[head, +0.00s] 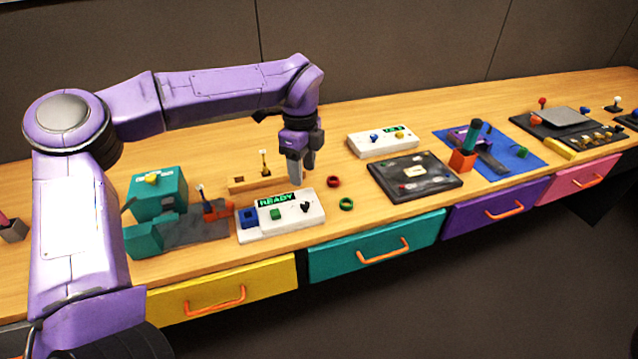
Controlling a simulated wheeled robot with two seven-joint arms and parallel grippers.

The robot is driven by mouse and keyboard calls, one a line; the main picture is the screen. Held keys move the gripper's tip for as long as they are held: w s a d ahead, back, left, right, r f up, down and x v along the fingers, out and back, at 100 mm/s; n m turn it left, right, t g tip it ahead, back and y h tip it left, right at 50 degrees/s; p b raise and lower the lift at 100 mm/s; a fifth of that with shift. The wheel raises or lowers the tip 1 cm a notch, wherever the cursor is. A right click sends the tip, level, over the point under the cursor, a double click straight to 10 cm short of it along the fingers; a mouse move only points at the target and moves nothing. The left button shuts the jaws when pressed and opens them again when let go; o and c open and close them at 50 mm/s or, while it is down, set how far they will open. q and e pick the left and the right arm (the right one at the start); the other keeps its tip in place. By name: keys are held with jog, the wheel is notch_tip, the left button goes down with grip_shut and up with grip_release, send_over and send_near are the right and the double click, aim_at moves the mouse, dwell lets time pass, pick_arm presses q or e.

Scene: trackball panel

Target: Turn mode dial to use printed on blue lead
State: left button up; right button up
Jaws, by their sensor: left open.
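My left gripper (302,172) points down with its fingers apart and empty. It is above the back edge of a white panel (285,226), whose green display reads READY. That panel carries a blue block-like part (249,217), a green button (275,213) and a small black knob (306,206). A second white panel (381,147) behind it has a blue knob (374,138), a yellow knob (400,135) and a green display too small to read. I cannot tell which part is the mode dial. No blue lead or printing on one can be made out. My right gripper is out of view.
A red ring (333,181) and a green ring (346,204) lie near the gripper. A dark panel (440,184) is to the right, and a teal machine (157,197) is to the left. A blue mat (520,160) with a device lies farther right. Drawers line the wooden bench (440,112).

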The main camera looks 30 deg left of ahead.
aim_at(305, 204)
pick_arm(q)
notch_tip(305, 204, down, 9)
jog(key=shift+w+a+f+p, duration=0.1)
jog(key=shift+w+f+p, duration=0.05)
jog(key=shift+p, duration=0.5)
jog(key=shift+f, duration=0.5)
grip_shut()
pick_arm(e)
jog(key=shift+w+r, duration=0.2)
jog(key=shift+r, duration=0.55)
